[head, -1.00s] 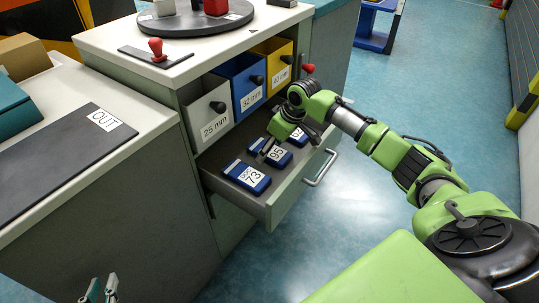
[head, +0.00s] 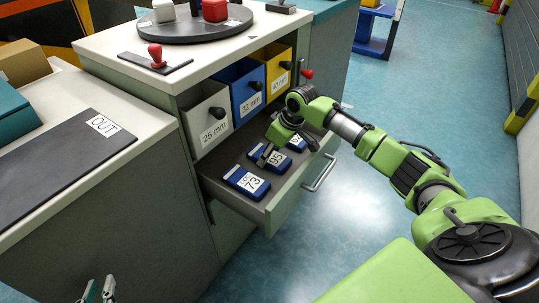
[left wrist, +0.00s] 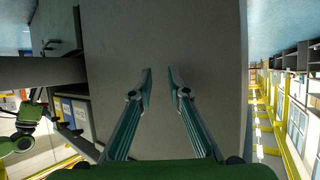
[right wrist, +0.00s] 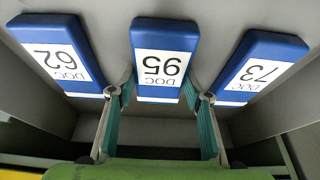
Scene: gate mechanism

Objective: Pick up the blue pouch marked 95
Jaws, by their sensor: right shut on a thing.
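The blue pouch marked 95 (head: 275,159) lies in the open grey drawer (head: 268,209), between the pouch marked 73 (head: 247,181) and the pouch marked 62 (head: 297,142). My right gripper (head: 268,153) reaches down over it and partly hides it. In the right wrist view, the pouch marked 95 (right wrist: 163,62) sits between the two fingers of my right gripper (right wrist: 158,92), which is shut on its sides. I cannot tell whether the pouch is off the drawer floor. My left gripper (left wrist: 160,88) is open and empty, facing a plain grey panel; it also shows in the head view (head: 98,290).
Grey (head: 206,121), blue (head: 240,88) and yellow (head: 272,67) bins stand behind the drawer. The drawer's walls lie close around the pouches. A dark mat marked OUT (head: 60,165) lies on the left counter. A red-knobbed part (head: 156,56) stands on the cabinet top.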

